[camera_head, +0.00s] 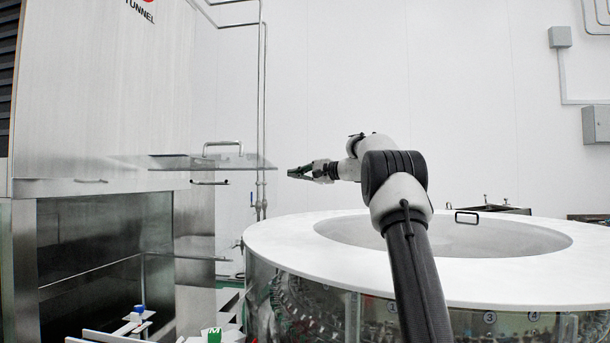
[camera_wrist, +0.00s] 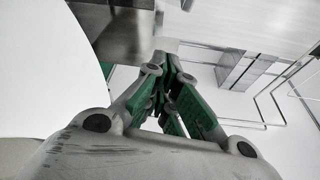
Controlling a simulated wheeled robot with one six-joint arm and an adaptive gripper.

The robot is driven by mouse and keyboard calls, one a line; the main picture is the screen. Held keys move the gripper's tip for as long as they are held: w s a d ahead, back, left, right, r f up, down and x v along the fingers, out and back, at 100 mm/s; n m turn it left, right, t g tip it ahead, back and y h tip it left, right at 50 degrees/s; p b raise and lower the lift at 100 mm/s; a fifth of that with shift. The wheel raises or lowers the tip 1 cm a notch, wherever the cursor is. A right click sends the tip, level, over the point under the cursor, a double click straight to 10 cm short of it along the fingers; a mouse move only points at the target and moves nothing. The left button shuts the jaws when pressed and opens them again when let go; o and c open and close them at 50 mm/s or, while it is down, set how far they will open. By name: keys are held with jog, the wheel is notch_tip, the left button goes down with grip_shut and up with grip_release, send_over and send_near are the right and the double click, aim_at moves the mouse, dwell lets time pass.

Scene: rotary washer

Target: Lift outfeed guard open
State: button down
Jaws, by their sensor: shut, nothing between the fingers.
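A clear, flat panel (camera_head: 215,163), which looks like the guard, juts out roughly level from the front of the steel tunnel housing (camera_head: 100,90) in the head view. A bar handle (camera_head: 222,146) stands on its upper side. Another bar handle (camera_head: 210,182) shows just below it. My gripper (camera_head: 290,173) is shut and empty, just right of the panel's outer edge at about its height in the picture. I cannot tell the depth gap. In the wrist view my gripper's green-padded fingers (camera_wrist: 171,65) converge with nothing held; I cannot make out the panel there.
The rotary washer's broad white ring top (camera_head: 300,245) fills the lower right, below my arm, with a small black-framed handle (camera_head: 467,217) at its far rim. Vertical pipes (camera_head: 261,110) run behind the panel. A green block (camera_head: 211,335) sits low at the front.

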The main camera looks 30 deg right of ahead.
jog(key=shift+s+a+r, duration=0.15)
jog(key=shift+a, duration=0.95)
jog(key=shift+s+a+r, duration=0.1)
jog(key=shift+a, duration=0.95)
jog(key=s+a+n+t+y, duration=0.1)
jog(key=s+a+n, duration=0.4)
jog(key=s+a, duration=0.5)
jog(key=s+f, duration=0.1)
jog(key=s, duration=0.3)
jog(key=shift+s+a, duration=0.15)
jog(key=shift+a, duration=0.05)
